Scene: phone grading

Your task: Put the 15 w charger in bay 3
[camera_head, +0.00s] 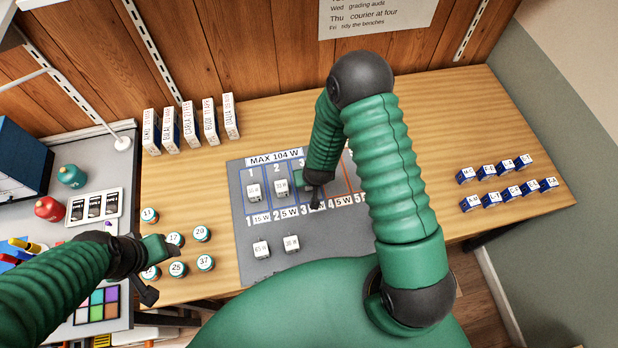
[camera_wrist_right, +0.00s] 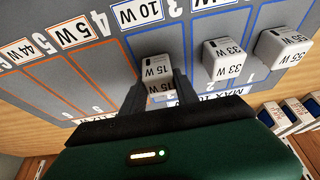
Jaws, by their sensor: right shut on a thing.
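The white 15 W charger (camera_wrist_right: 156,70) is between the fingers of my right gripper (camera_wrist_right: 158,88), which is shut on it. In the wrist view it is over or on bay 3 of the grey mat (camera_head: 330,240); whether it touches the mat I cannot tell. In the head view my right gripper (camera_head: 314,196) and arm hide the charger and most of bay 3. White chargers sit in bay 1 (camera_head: 253,190) and bay 2 (camera_head: 281,187). My left gripper (camera_head: 156,272) is open and empty by the round numbered jars.
Two loose chargers (camera_head: 262,249) (camera_head: 291,243) lie on the mat's near part. Numbered jars (camera_head: 202,233) stand at the left, upright boxes (camera_head: 190,126) behind. Small blue boxes (camera_head: 506,192) stand at the right. The wooden table (camera_head: 430,110) is clear behind my right arm.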

